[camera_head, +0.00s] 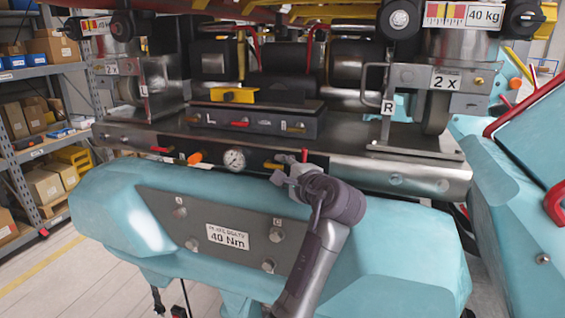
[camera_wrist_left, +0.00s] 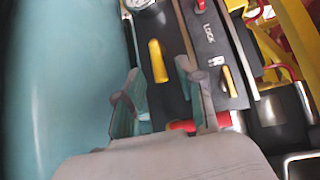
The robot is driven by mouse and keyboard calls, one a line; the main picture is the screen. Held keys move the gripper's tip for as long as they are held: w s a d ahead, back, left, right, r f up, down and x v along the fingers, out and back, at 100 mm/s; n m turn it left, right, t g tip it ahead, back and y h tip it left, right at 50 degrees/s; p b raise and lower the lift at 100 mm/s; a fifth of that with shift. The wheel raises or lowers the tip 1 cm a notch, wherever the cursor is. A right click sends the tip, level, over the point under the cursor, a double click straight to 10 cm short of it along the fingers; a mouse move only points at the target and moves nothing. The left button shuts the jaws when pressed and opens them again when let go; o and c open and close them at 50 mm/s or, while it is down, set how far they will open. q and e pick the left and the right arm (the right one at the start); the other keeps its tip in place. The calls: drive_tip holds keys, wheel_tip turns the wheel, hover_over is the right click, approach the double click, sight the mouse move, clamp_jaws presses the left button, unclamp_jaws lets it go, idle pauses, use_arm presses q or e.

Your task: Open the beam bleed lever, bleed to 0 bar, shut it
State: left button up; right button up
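A yellow lever (camera_head: 272,165) sits on the front face of the steel beam (camera_head: 350,172), just right of a round white pressure gauge (camera_head: 234,160). The needle reading is too small to tell. The yellow lever also shows in the left wrist view (camera_wrist_left: 157,61), lying ahead of and between my fingertips. My left gripper (camera_head: 281,168) is at the beam front beside this lever, its two fingers apart and empty. In the wrist view the open gripper (camera_wrist_left: 159,72) shows a clear gap; contact with the lever cannot be told. My right gripper is out of view.
An orange handle (camera_head: 195,157) is left of the gauge. A red handle (camera_wrist_left: 183,126) lies partly hidden behind a finger. A dark block with a LOCK label (camera_wrist_left: 208,33) sits above. The teal body (camera_head: 130,215) with a torque plate lies below; shelves stand at far left.

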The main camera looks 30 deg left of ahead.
use_arm(q)
drive_tip(key=shift+w+a, duration=0.1)
drive_tip(key=shift+a, duration=0.2)
clamp_jaws()
